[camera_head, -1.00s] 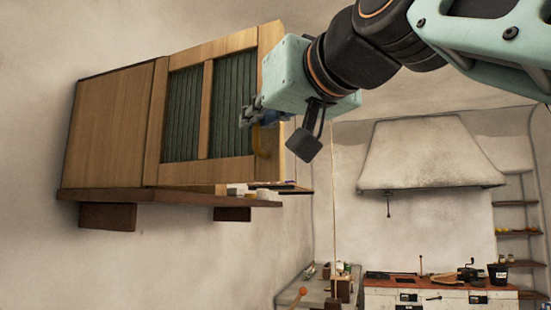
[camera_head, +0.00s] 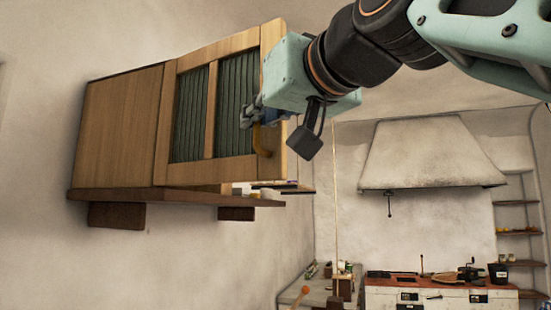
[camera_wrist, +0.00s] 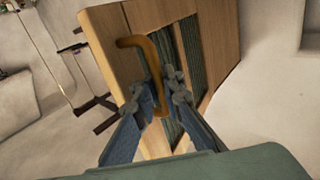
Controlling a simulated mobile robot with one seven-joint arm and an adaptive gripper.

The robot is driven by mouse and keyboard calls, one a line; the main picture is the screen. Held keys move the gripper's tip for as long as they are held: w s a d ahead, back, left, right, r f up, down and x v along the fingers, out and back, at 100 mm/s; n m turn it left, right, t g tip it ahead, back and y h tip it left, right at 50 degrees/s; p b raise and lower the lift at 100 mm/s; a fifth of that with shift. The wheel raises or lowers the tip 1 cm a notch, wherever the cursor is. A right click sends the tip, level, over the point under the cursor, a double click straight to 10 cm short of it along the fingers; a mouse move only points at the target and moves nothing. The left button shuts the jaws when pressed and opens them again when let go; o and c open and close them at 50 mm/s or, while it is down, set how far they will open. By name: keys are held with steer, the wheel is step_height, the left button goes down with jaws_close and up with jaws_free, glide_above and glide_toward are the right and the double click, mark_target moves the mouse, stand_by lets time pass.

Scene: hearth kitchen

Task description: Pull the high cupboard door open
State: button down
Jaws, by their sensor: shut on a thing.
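The high cupboard (camera_head: 118,125) is a wooden box on the left wall in the head view. Its door (camera_head: 210,172) has a pale wood frame with dark green pleated panels, and it stands ajar, its right edge away from the cupboard. The curved orange-brown handle (camera_head: 265,142) is near the door's right edge. My gripper (camera_head: 252,112) is at this handle. In the wrist view my gripper (camera_wrist: 160,97) is shut on the handle (camera_wrist: 155,60), which runs between the fingertips, with the door (camera_wrist: 108,40) behind. The inside of the cupboard is mostly hidden.
A dark wooden shelf (camera_head: 150,196) under the cupboard has small white items (camera_head: 265,192) at its right. A range hood (camera_head: 425,155) hangs over a counter (camera_head: 440,298) at the back right. Wall shelves (camera_head: 520,233) are at the far right.

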steer(key=shift+w+d+f, duration=0.1)
steer(key=shift+f, duration=0.15)
steer(key=c, duration=2.3)
jaws_free()
steer(key=shift+d, duration=0.1)
steer(key=shift+c, duration=0.2)
steer(key=shift+d+r, duration=0.15)
steer(key=v, duration=1.2)
steer(key=shift+r, duration=0.1)
